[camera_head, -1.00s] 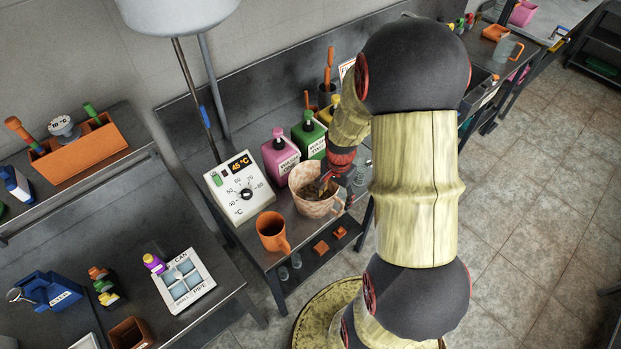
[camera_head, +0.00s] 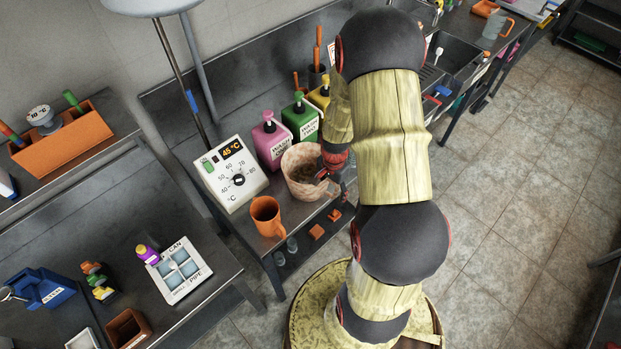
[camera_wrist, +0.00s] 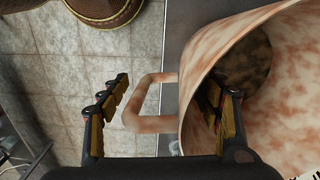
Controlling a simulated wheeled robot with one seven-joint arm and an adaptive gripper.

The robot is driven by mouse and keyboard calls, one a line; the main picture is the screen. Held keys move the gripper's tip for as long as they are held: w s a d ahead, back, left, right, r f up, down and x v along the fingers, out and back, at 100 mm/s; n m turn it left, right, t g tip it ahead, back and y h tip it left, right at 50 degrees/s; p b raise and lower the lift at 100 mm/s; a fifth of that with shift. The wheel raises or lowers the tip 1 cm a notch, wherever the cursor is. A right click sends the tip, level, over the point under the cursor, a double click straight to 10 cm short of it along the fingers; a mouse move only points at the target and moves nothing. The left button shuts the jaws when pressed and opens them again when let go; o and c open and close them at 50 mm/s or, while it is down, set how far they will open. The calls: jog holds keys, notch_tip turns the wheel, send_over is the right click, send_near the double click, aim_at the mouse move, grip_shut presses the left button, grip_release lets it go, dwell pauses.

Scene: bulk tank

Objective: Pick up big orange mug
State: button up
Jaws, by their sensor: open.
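A big mottled orange-and-cream mug (camera_head: 298,187) stands upright on the metal bench, its handle toward the right. In the wrist view its pale inner wall (camera_wrist: 297,65) and looped handle (camera_wrist: 150,124) fill the right half. My gripper (camera_head: 324,174) is at the mug's right rim. In the wrist view my gripper (camera_wrist: 168,92) is open and straddles the handle and near wall: the left finger is outside beyond the handle, the right finger inside the mug's mouth. Nothing is clamped. A smaller plain orange mug (camera_head: 266,214) stands to the left on the bench edge.
A white temperature box (camera_head: 232,178) stands behind the orange mug. Pink (camera_head: 271,142) and green (camera_head: 300,118) pump bottles stand close behind the big mug. The tiled floor (camera_head: 510,190) to the right is open.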

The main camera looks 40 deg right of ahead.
notch_tip(320, 180, down, 3)
jog(key=shift+r, duration=0.15)
jog(key=shift+s+a, duration=0.1)
jog(key=shift+s, duration=0.1)
grip_shut()
dwell(0.7)
